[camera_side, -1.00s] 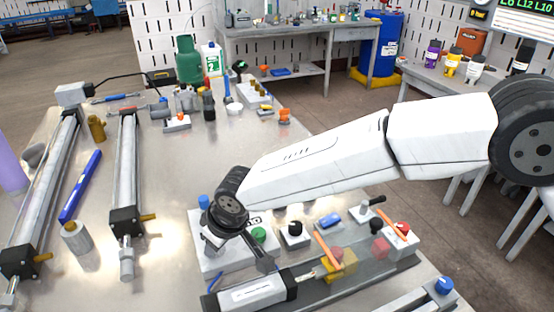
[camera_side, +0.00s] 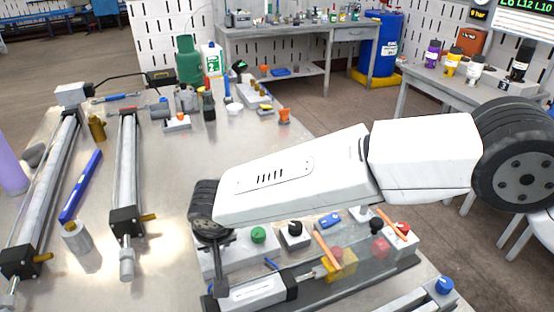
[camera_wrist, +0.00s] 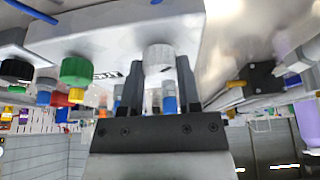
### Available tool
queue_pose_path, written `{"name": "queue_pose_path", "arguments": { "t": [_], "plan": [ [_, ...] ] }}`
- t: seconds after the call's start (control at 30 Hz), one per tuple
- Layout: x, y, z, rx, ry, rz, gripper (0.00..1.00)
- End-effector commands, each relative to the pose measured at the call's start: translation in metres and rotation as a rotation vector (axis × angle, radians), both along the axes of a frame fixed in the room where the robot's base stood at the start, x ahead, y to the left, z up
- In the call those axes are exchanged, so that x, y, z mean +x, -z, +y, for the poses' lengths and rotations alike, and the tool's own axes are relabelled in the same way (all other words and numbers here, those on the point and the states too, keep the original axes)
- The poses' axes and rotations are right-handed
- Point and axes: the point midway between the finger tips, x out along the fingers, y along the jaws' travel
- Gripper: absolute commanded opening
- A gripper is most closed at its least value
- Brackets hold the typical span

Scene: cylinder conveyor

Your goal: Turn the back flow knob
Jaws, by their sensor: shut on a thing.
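A pneumatic cylinder (camera_side: 252,291) with a pale body and black end blocks lies at the front of the bench. My gripper (camera_side: 219,280) points down at its left end in the side view, where my fingers hide the fitting. In the wrist view a grey knurled knob (camera_wrist: 159,57) sits between the two black fingertips of my gripper (camera_wrist: 160,70). The fingers are shut on this knob, which I take to be the back flow knob. Whether it has turned does not show.
Behind the cylinder stand a green button (camera_side: 258,235) and a black knob (camera_side: 294,229). A clear-covered area with a yellow block (camera_side: 344,264) lies to the right. More cylinders (camera_side: 127,170) lie at left. Bare bench separates them from my gripper.

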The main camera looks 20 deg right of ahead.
Motion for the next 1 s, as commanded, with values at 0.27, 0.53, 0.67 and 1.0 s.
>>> {"name": "queue_pose_path", "arguments": {
  "t": [0.27, 0.53, 0.67, 1.0],
  "plan": [
    [-0.0001, 0.0003, 0.0004, 0.0, 0.108, 0.001, 0.0],
    [-0.0002, 0.0001, 0.0003, 0.0, 0.13, 0.001, 0.0],
    [-0.0002, 0.0001, 0.0003, -0.001, 0.129, 0.002, 0.0],
    [-0.0002, 0.0001, 0.0004, 0.0, 0.128, 0.001, 0.78]
  ]
}}
